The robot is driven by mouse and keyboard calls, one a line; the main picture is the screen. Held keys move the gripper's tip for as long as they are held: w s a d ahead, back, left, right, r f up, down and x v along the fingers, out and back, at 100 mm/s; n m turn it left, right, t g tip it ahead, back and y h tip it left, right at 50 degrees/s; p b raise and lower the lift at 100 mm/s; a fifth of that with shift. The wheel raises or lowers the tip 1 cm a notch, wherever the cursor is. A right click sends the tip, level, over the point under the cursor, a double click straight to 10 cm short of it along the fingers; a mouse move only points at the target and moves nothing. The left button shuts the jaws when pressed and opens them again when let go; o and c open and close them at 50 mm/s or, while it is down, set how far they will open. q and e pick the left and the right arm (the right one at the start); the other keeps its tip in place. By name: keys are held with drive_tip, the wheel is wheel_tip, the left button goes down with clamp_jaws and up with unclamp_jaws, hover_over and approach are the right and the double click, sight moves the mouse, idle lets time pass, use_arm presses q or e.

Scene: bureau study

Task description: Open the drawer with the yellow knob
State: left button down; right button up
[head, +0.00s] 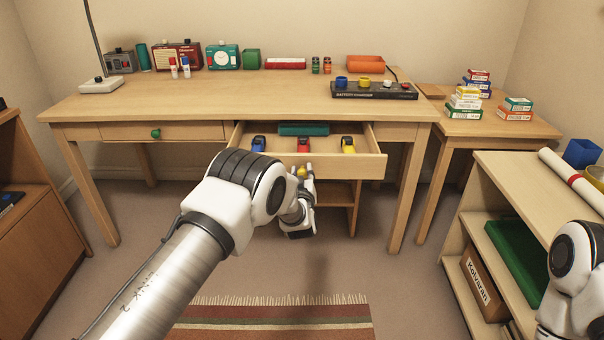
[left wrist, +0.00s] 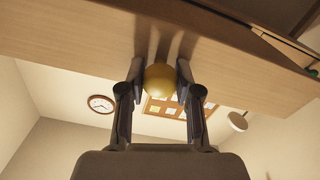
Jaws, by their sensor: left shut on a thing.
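The drawer (head: 366,166) with the yellow knob (head: 301,171) stands pulled out from under the desk (head: 220,97). Inside it lie a blue, a red and a yellow item with dark parts, and a teal box (head: 304,129) at the back. My left gripper (head: 303,181) is at the drawer's front, shut on the yellow knob. In the left wrist view the round yellow knob (left wrist: 160,79) sits between the two fingers (left wrist: 159,88), against the wooden drawer front (left wrist: 70,35). My right arm shows at the lower right edge; its gripper is not in view.
A closed drawer with a green knob (head: 155,133) is to the left. A battery charger (head: 375,92) sits on the desktop above the open drawer. A low shelf (head: 510,180) stands at the right. A striped rug (head: 270,318) lies on the floor in front.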

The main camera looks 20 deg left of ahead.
use_arm(q)
drive_tip(key=c, duration=0.8)
unclamp_jaws()
drive_tip(key=v, duration=1.2)
